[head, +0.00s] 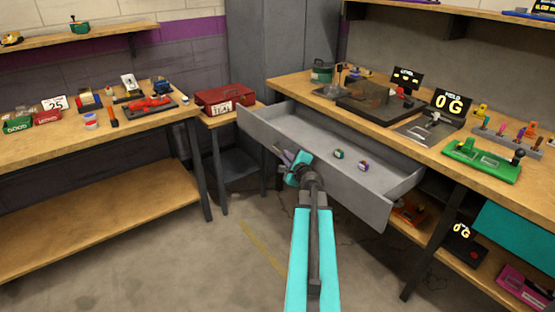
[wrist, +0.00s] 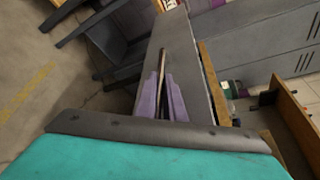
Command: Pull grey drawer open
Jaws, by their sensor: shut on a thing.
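The grey drawer (head: 350,188) stands pulled well out from under the right workbench, its inside open to view. Two small toy-like pieces, one green (head: 338,153) and one purple (head: 363,165), lie on its floor. My gripper (head: 285,156) is at the outside of the drawer's front panel, left of its middle. In the wrist view, the purple fingers (wrist: 164,97) are closed around a thin bar at the grey drawer front (wrist: 178,45), which looks like its handle. My gripper and arm hide part of the front panel.
The right workbench (head: 280,84) carries several devices and a green tray (head: 482,158). A red toolbox (head: 224,99) sits on a small table left of the drawer. The left bench (head: 100,220) has a lower shelf. Floor (head: 235,225) between the benches is clear.

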